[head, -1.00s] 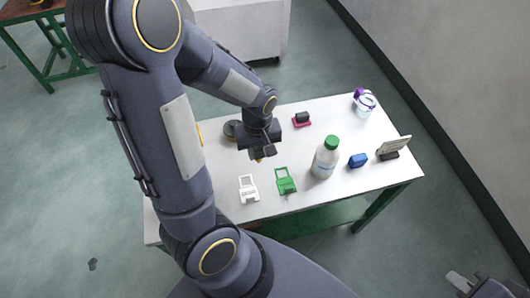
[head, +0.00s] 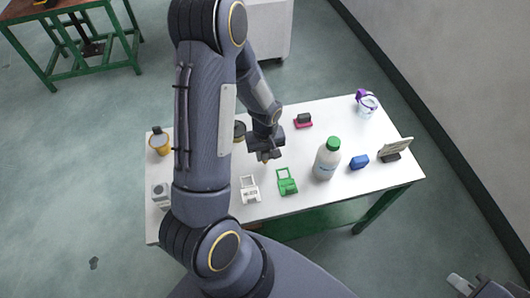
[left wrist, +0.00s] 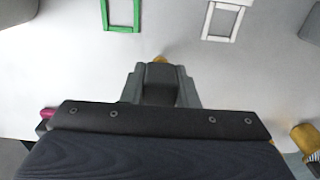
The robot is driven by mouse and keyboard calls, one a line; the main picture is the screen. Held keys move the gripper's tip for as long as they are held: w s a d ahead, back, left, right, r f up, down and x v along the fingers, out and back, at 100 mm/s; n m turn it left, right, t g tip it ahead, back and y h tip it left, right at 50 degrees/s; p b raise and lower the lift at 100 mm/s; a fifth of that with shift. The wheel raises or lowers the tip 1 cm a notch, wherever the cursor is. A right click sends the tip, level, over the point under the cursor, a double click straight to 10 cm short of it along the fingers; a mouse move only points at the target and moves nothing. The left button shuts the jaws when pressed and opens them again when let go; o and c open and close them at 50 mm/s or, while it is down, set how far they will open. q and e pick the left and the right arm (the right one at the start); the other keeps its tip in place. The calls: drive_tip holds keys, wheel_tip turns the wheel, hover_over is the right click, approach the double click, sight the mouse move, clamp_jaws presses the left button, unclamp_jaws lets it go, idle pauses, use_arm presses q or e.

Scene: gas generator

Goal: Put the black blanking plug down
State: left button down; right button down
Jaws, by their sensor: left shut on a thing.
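My left gripper (head: 264,156) is above the white table, behind the white and green holders. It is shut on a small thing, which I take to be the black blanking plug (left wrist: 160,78). In the left wrist view a dark block shows between the grey fingers, with a yellow-orange tip at its far end. A yellowish tip also shows under the fingers in the head view. The fingers hide much of the held thing. I cannot tell if it touches the table. My right gripper (head: 460,284) shows only in part at the bottom right corner.
A white holder (head: 250,195) and a green holder (head: 287,187) are in front. A bottle (head: 325,164), blue block (head: 359,161) and sign stand (head: 396,149) are right. A pink-based item (head: 303,124) and purple-topped jar (head: 367,107) are behind. A yellow container (head: 160,146) is left.

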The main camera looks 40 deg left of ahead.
use_arm(q)
drive_tip(key=shift+f, duration=0.2)
drive_tip(key=c, duration=1.1)
unclamp_jaws()
drive_tip(key=shift+r, duration=0.1)
